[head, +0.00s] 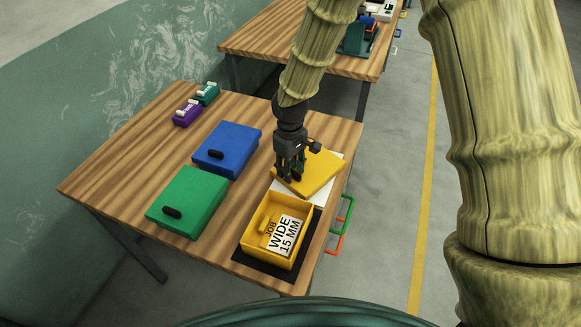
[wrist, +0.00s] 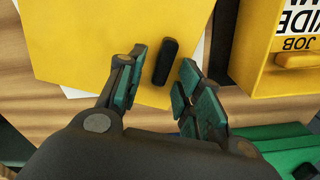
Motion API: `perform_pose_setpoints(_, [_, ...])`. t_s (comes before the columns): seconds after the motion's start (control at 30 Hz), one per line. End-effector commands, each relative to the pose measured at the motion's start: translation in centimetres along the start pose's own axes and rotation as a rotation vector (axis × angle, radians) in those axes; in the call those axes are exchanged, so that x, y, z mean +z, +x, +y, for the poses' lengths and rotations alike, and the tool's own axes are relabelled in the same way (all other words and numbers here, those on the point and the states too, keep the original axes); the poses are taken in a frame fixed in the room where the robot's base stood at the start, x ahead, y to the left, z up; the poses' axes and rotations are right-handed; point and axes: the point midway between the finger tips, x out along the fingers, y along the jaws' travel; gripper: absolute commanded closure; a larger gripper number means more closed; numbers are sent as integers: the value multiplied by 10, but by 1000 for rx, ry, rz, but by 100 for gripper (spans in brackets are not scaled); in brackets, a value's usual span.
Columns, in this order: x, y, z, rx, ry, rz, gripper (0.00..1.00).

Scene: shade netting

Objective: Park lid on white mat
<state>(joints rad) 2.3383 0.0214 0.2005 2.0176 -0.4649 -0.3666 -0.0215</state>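The yellow lid (head: 318,170) lies over the white mat (head: 326,196), turned relative to it, with mat edges showing at its right and front. It appears to rest flat. The lid also fills the upper left of the wrist view (wrist: 95,45), with its black handle (wrist: 165,62) showing. My gripper (head: 289,176) is over the lid's left part. In the wrist view its fingers (wrist: 158,80) are spread on either side of the handle's near end, with gaps visible. The open yellow box (head: 248,230) stands in front of the mat, with a "JOB WIDE 15 MM" card.
The yellow box stands on a black mat (head: 262,267). A blue lidded box (head: 232,138) and a green lidded box (head: 190,193) are to the left. Small purple (head: 186,118) and teal (head: 208,97) items stand at the back left. Bare table lies behind my gripper.

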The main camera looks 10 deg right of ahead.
Motion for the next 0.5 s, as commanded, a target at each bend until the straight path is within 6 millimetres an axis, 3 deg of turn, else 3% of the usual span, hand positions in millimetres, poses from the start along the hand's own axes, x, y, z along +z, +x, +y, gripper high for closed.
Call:
perform_pose_setpoints(0.27, [0,-8,0,0,1,1,65])
perform_pose_setpoints(0.5, [-1,-36,0,1,-1,3,65])
